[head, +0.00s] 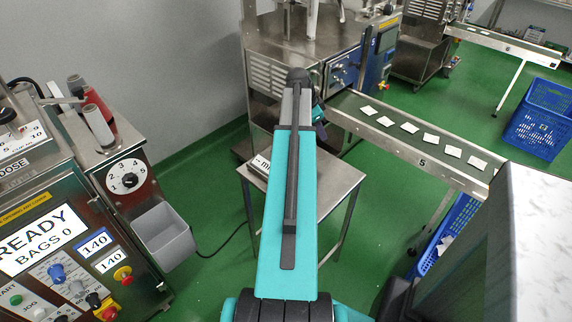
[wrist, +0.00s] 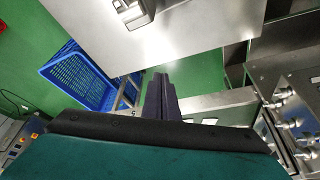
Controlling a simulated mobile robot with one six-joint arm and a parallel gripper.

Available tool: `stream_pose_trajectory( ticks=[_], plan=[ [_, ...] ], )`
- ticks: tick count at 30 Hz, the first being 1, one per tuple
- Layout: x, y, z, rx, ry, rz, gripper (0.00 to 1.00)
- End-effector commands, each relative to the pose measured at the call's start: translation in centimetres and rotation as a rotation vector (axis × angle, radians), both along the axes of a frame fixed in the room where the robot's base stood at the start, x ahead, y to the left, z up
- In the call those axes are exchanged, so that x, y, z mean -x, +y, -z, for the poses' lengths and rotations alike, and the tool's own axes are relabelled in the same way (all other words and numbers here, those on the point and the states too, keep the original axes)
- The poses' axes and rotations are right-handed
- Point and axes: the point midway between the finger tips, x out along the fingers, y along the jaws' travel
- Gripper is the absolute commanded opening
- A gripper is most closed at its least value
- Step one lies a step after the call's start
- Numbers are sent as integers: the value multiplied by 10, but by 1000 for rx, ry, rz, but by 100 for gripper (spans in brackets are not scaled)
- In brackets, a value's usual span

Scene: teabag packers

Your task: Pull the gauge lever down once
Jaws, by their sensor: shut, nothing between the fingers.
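My gripper (wrist: 160,95) shows in the wrist view as dark fingers pressed together, with nothing between them. In the head view my arm hides most of it. I cannot clearly make out a gauge lever in either view. A small steel table (head: 328,172) stands in the middle of the head view. A pale labelled item (head: 260,165) on it is partly hidden behind my arm. In the wrist view a metal fitting (wrist: 138,14) sits on a steel surface at the top, apart from my fingers; I cannot tell if it belongs to a gauge.
A control machine (head: 40,205) with a dial (head: 127,177) and a READY screen stands at the left, a grey bin (head: 165,236) beside it. A conveyor (head: 352,108) carries several teabags at the right. Blue crates (head: 540,115) and a grey box (head: 528,235) stand at the right.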

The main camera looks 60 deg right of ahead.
Motion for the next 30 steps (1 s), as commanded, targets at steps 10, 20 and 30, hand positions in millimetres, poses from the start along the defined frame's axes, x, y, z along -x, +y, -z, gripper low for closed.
stream_pose_trajectory(
  ticks=[10,20,30],
  plan=[
    [0,0,15,0,0,0,0],
    [0,0,28,-1,1,0,0],
    [0,0,41,0,0,0,0]
  ],
)
